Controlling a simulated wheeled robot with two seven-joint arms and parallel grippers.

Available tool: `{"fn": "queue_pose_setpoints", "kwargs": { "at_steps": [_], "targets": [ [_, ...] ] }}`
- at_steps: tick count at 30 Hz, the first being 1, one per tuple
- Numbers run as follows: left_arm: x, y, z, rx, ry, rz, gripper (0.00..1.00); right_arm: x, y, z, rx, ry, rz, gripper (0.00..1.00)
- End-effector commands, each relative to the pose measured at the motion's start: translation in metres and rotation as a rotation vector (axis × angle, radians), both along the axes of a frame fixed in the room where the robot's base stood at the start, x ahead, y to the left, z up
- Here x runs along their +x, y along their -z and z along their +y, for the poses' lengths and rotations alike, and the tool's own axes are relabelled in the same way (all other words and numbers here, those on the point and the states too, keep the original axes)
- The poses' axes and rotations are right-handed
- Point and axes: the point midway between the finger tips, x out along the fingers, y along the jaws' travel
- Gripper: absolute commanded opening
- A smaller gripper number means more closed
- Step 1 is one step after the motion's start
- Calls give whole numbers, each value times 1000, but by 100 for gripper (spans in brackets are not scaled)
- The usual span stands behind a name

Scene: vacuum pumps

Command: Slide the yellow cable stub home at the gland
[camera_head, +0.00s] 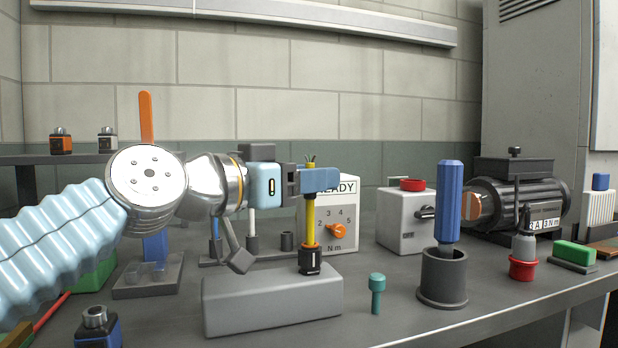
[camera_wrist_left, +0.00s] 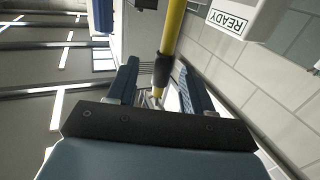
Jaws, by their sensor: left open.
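The yellow cable stub (camera_head: 310,222) stands upright at the black gland (camera_head: 310,262), which sits on the right end of a grey block (camera_head: 270,300). Bare wire ends show at the stub's top. How deep the stub sits in the gland is hidden. My left gripper (camera_head: 311,180) is at the stub's upper end, with its fingers open on either side. In the left wrist view, the stub (camera_wrist_left: 173,32) with a dark sleeve (camera_wrist_left: 163,68) runs between the two blue fingers, with gaps beside it. My right gripper is not in view.
A torque box (camera_head: 342,215) with an orange knob stands close behind the gland. A teal peg (camera_head: 376,292) and a blue-handled tool in a dark cup (camera_head: 443,278) stand to the right. A pump (camera_head: 520,203) is at the back right. The bench front is fairly clear.

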Motion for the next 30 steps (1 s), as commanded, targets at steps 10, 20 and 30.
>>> {"fn": "queue_pose_setpoints", "kwargs": {
  "at_steps": [10,20,30],
  "targets": [
    [-52,2,60,-2,-4,-4,51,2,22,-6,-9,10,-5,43],
    [-86,0,98,0,-1,-1,51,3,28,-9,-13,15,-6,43],
    [-88,0,101,-1,-1,-1,51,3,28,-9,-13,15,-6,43]
  ]
}}
